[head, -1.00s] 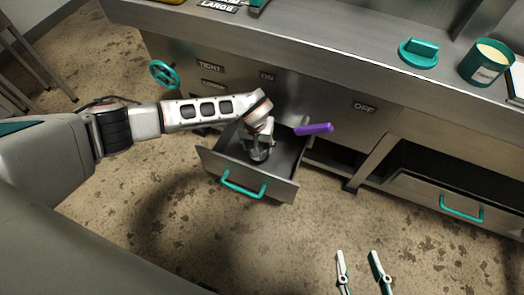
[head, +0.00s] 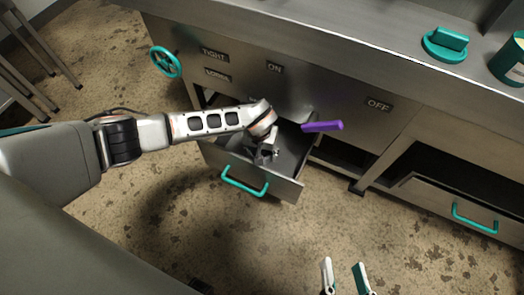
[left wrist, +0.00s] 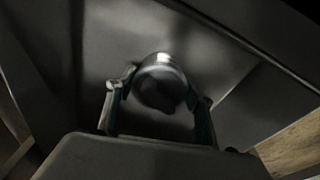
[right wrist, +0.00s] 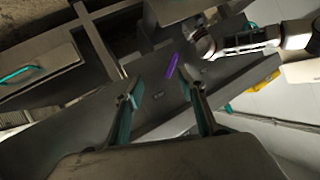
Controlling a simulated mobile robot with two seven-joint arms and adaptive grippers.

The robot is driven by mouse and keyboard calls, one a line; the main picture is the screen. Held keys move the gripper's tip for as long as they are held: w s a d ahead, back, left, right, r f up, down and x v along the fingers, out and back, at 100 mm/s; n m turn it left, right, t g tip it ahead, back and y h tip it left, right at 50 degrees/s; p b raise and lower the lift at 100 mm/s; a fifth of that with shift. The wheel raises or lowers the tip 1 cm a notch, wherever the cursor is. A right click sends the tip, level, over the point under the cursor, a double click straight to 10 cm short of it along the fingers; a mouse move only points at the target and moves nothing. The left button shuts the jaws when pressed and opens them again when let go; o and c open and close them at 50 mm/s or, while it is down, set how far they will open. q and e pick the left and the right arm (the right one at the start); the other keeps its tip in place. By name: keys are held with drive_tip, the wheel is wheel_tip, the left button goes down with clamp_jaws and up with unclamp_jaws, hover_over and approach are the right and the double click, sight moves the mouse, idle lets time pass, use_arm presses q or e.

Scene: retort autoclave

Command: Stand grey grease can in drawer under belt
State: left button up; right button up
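The grey grease can (left wrist: 160,82) shows in the left wrist view inside the pulled-out drawer (head: 283,187), and it looks upright. My left gripper (head: 267,153) reaches down into this drawer. In the left wrist view its fingers (left wrist: 163,100) are spread on either side of the can, with gaps showing, so it looks open around it. In the head view the gripper mostly hides the can. My right gripper (head: 344,265) is open and empty over the floor; its spread fingers also show in the right wrist view (right wrist: 160,92).
A purple lever (head: 322,126) sticks out close to the drawer's right side. A second drawer (head: 430,200) with a green handle is at the right. A green handwheel (head: 166,62) is at the left.

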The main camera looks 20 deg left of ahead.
use_arm(q)
drive_tip(key=o, duration=0.4)
drive_tip(key=shift+w+r, duration=0.1)
drive_tip(key=shift+r, duration=0.3)
wheel_tip(320, 180, up, 7)
drive_tip(key=p, duration=0.3)
drive_tip(key=shift+d+r, duration=0.1)
drive_tip(key=r+p, duration=0.1)
drive_tip(key=s+r, duration=0.1)
drive_tip(key=r, duration=0.1)
drive_tip(key=shift+r+p, duration=0.3)
drive_tip(key=shift+p, duration=0.1)
drive_tip(key=shift+s+r, duration=0.3)
drive_tip(key=shift+s, duration=0.05)
use_arm(e)
drive_tip(key=d+n, duration=0.2)
drive_tip(key=d, duration=0.1)
drive_tip(key=d+n+h, duration=0.1)
drive_tip(key=d, duration=0.1)
drive_tip(key=shift+f+g, duration=0.4)
